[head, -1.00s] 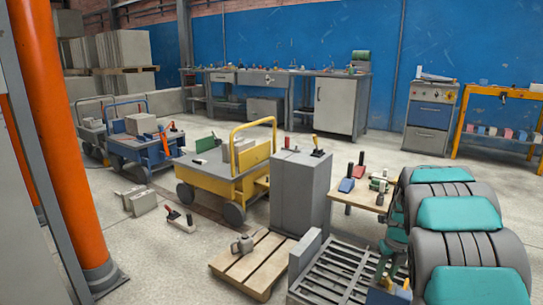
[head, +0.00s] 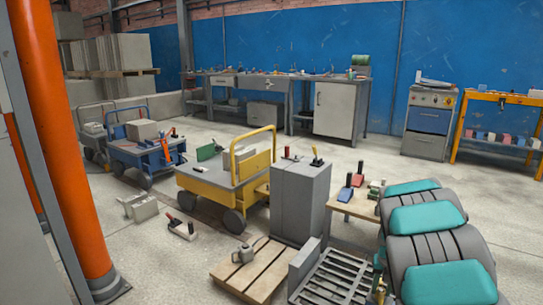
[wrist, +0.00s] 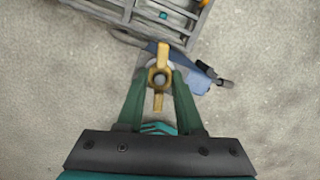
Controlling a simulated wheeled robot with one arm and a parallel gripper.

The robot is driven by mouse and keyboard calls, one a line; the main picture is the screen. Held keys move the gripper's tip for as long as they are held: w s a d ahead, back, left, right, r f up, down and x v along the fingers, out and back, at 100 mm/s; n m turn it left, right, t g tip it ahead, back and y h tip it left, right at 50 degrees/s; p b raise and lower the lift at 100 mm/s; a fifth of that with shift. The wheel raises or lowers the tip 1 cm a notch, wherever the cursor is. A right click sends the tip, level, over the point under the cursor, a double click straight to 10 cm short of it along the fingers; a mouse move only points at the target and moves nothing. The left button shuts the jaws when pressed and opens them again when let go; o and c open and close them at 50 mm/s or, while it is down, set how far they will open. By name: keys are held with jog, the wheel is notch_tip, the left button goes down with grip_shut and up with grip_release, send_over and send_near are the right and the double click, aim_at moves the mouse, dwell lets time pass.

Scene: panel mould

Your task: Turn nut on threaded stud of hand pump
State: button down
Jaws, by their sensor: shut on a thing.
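The brass nut (wrist: 160,78), with two long wings, sits around the round grey end of the threaded stud (wrist: 160,79) in the wrist view. My gripper (wrist: 160,84) has its two green fingers shut on the nut, one on each side. The hand pump (wrist: 200,80) shows partly beneath and to the right as a blue-grey body with a dark handle end. The rest of it is hidden under the nut and fingers. In the head view my arm covers most of this spot at the lower right.
A slatted grey metal rack (head: 335,280) lies beside the work spot, with a wooden pallet (head: 250,268) to its left. A grey cabinet (head: 300,200) and a small wooden table (head: 350,207) with tools stand behind.

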aim_at(381, 292)
jog(key=shift+m+p, duration=0.35)
jog(key=shift+m, duration=0.15)
jog(key=shift+c, duration=2.4)
grip_release()
jog(key=shift+r, duration=0.1)
jog(key=r, duration=0.4)
jog(key=s+r, duration=0.1)
jog(key=r, duration=0.1)
jog(key=shift+a+r, duration=0.2)
jog(key=shift+r, duration=0.55)
jog(key=shift+s+a, duration=0.1)
